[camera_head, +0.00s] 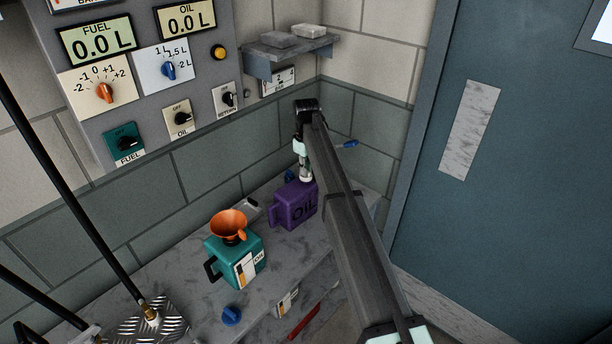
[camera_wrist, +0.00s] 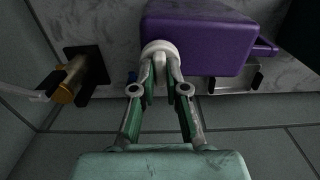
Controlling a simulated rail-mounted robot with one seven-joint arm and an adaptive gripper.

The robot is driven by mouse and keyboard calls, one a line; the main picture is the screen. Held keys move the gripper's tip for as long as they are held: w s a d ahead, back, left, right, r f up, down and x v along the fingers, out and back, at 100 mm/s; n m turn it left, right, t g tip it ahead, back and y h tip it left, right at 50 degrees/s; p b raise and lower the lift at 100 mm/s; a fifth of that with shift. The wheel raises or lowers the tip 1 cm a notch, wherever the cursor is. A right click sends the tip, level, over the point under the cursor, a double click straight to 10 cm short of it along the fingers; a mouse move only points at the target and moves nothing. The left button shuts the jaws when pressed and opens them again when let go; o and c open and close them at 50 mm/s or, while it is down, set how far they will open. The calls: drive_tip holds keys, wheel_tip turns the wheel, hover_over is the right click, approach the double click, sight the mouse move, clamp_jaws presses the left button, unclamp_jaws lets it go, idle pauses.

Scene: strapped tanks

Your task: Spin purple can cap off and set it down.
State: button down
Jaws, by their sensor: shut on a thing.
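In the wrist view the fingertips (camera_wrist: 160,55) are closed together at the can's edge. I cannot tell whether the cap is still seated on the can.
A teal can (camera_head: 236,262) with an orange funnel (camera_head: 229,224) on it stands to the left. A blue cap (camera_head: 231,315) lies on the bench in front. A brass fitting (camera_wrist: 72,82) sits left in the wrist view. A blue-grey door (camera_head: 500,230) is at right.

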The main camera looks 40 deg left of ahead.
drive_tip(key=n, duration=0.3)
drive_tip(key=shift+n, duration=0.4)
drive_tip(key=n, duration=0.2)
drive_tip(key=shift+n+p, duration=0.3)
drive_tip(key=shift+n, duration=1)
drive_tip(key=n, duration=0.4)
drive_tip(key=shift+n, duration=0.3)
